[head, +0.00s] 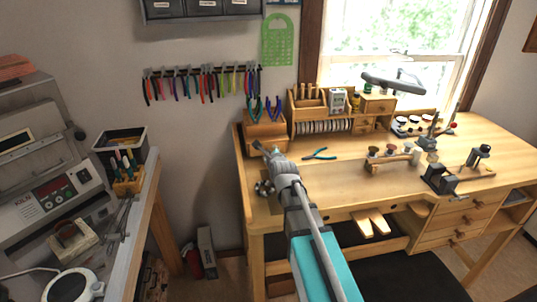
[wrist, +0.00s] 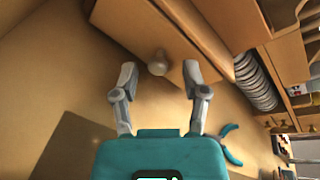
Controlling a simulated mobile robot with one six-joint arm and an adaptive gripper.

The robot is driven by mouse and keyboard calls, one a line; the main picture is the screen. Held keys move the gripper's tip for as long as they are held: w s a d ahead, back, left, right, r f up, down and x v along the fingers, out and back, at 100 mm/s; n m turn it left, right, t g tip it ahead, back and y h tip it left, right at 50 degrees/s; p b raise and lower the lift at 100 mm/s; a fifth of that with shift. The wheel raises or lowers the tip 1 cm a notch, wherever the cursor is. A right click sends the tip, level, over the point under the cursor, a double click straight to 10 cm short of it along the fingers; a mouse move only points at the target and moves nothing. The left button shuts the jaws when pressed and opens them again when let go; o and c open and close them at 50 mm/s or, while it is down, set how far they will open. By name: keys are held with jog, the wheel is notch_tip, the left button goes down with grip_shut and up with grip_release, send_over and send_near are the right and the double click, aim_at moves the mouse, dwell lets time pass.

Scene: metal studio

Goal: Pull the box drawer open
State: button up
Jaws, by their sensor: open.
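The small wooden box (head: 281,130) stands at the back left of the workbench, with pliers in its top. In the wrist view, its drawer front (wrist: 125,30) faces me, and a pale round knob (wrist: 157,67) sticks out of it. The drawer front looks close against the box body; no clear gap shows. My gripper (wrist: 160,76) is open and empty, its two fingers on either side of the knob in the picture. I cannot tell whether the fingertips reach the knob's depth. In the head view, my gripper (head: 266,149) is just in front of the box and hides its lower front.
Blue-handled pliers (head: 321,154) lie on the workbench (head: 345,180) right of my gripper. A wooden organizer (head: 322,112) stands right of the box, with a rack of discs below. Pliers hang on the wall (head: 205,82) behind. The bench top in front of the box is mostly clear.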

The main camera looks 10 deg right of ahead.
jog(key=shift+a, duration=0.15)
grip_shut()
jog(key=shift+s, duration=0.1)
